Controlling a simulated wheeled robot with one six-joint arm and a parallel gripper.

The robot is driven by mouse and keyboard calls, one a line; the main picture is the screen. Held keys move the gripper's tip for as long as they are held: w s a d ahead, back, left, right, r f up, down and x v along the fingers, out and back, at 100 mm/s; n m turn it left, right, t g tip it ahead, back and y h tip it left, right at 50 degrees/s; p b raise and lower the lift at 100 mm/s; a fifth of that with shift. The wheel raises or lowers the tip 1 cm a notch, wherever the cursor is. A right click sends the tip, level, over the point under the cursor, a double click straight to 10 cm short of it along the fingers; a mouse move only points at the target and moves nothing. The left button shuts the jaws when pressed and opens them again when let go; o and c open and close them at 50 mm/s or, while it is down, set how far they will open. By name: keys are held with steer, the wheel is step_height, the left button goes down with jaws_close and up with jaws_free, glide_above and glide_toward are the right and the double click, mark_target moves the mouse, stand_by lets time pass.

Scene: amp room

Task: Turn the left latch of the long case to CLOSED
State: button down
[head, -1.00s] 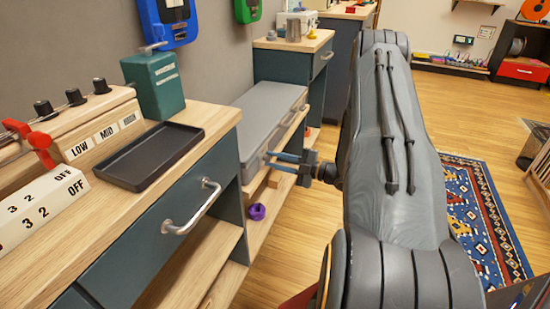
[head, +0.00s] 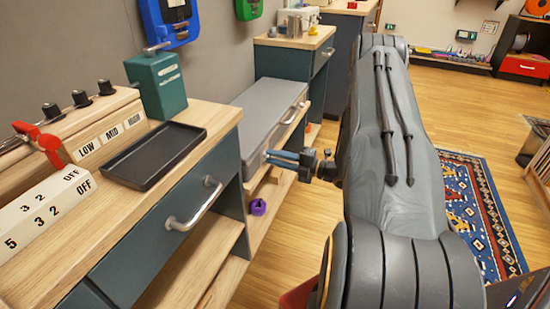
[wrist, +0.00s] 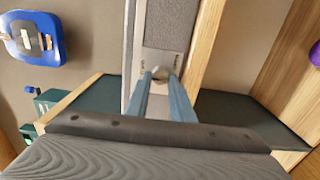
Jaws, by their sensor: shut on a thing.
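The long grey case (head: 268,112) lies in a low bay between two teal cabinets in the head view. In the wrist view its front face (wrist: 168,22) runs up the picture and carries a metal plate with small lettering, too small to read. The left latch (wrist: 160,73) shows as a small light knob on that plate. My gripper (wrist: 161,77) has its two blue fingers shut on the latch, one on each side. In the head view my gripper (head: 270,156) is at the near end of the case front. The latch is hidden there, and its exact angle is hard to tell.
A purple object (head: 258,207) lies on the low shelf below my gripper. Open floor and a blue patterned rug (head: 480,215) lie to the right.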

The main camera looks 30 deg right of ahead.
steer(key=c, duration=1.5)
jaws_free()
steer(key=shift+c, duration=0.2)
steer(key=shift+s, duration=0.1)
steer(key=v, duration=0.7)
steer(key=shift+s+d, duration=0.25)
